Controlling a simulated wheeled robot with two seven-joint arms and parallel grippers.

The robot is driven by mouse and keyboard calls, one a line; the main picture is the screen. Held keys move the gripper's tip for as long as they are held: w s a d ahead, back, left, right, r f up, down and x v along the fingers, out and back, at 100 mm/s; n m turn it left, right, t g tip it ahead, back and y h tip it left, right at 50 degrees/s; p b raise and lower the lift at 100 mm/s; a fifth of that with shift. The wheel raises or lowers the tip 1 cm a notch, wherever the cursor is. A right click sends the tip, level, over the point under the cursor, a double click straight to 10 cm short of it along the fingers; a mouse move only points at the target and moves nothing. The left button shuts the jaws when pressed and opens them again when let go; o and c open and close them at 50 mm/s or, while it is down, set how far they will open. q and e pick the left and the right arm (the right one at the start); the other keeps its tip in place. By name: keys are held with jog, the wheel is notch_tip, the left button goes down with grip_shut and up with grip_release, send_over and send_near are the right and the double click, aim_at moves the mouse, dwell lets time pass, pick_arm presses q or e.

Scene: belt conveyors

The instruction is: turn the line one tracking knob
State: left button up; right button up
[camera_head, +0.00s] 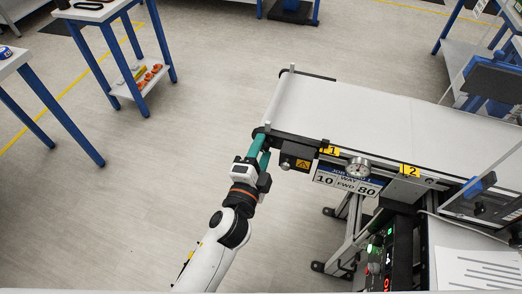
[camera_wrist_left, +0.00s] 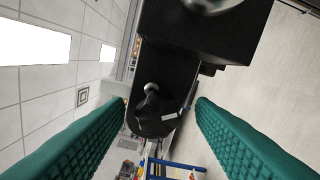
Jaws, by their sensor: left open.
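My left gripper (camera_head: 262,145), with teal fingers, is at the near left corner of the white belt conveyor (camera_head: 370,107). In the left wrist view its two fingers (camera_wrist_left: 162,104) are spread wide. A dark knob-like part (camera_wrist_left: 152,118) with a small light round piece shows between them, below a black housing (camera_wrist_left: 205,35); I take it for the tracking knob. I see gaps on both sides of it, and cannot tell how far ahead of the fingertips it is. In the head view the gripper and conveyor corner hide this knob. My right gripper is not in view.
Yellow tags 1 (camera_head: 330,150) and 2 (camera_head: 409,170), a round dial (camera_head: 359,168) and a sign (camera_head: 347,181) line the conveyor's front. A control box (camera_head: 377,255) stands below. A blue-legged table (camera_head: 100,14) is at upper left. The floor left of the conveyor is clear.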

pick_arm(q)
jog(key=b+v, duration=0.3)
jog(key=v, duration=0.9)
dwell(0.3)
